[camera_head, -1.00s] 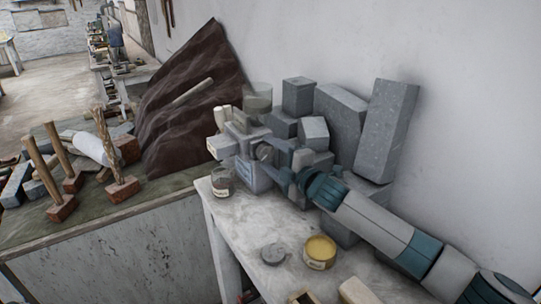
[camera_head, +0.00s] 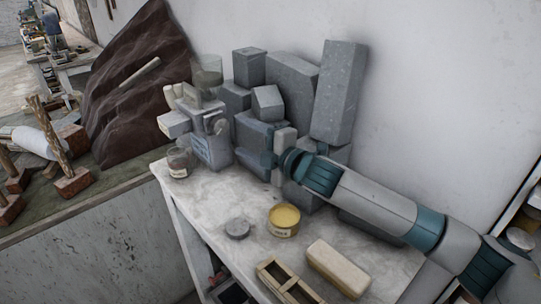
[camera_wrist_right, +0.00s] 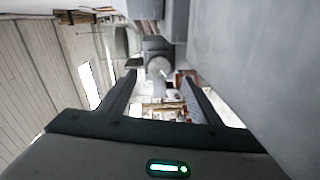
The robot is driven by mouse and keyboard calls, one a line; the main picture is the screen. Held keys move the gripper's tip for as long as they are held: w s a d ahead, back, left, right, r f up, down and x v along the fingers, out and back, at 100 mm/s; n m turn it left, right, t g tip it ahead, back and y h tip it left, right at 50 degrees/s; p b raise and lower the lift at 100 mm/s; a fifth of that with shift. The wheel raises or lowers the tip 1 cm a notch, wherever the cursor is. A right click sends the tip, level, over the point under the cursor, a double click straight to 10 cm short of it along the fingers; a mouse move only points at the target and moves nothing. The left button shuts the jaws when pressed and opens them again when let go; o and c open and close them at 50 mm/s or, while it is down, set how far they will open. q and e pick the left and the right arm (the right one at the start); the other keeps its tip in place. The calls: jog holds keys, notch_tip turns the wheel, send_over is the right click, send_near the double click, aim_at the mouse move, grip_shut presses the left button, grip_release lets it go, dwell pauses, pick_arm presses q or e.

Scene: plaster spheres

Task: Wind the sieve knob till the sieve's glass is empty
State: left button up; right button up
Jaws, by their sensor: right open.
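The sieve (camera_head: 208,148) is a grey boxy machine on the white table against the wall. Its clear glass (camera_head: 207,72) stands on top, with greyish contents visible in its lower part. The round sieve knob (camera_head: 217,125) is on the side facing my right arm; a round grey shape that looks like the knob (camera_wrist_right: 160,68) shows ahead in the wrist view. My right gripper (camera_head: 268,150) is open and apart from the knob, to its right. In the wrist view the open right gripper (camera_wrist_right: 160,88) has nothing between its fingers. My left gripper is out of view.
Grey stone blocks (camera_head: 287,82) are piled behind the gripper. A glass jar (camera_head: 178,163) stands at the sieve's front. A grey lid (camera_head: 237,228), a yellow tin (camera_head: 284,220), a pale block (camera_head: 337,268) and a wooden box (camera_head: 284,287) lie on the table, with bare surface between.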

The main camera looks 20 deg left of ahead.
jog(key=b+v, duration=0.2)
jog(key=v, duration=0.6)
jog(key=shift+s+d, duration=0.2)
jog(key=shift+d, duration=0.2)
jog(key=shift+w+d, duration=0.1)
jog(key=shift+w, duration=0.05)
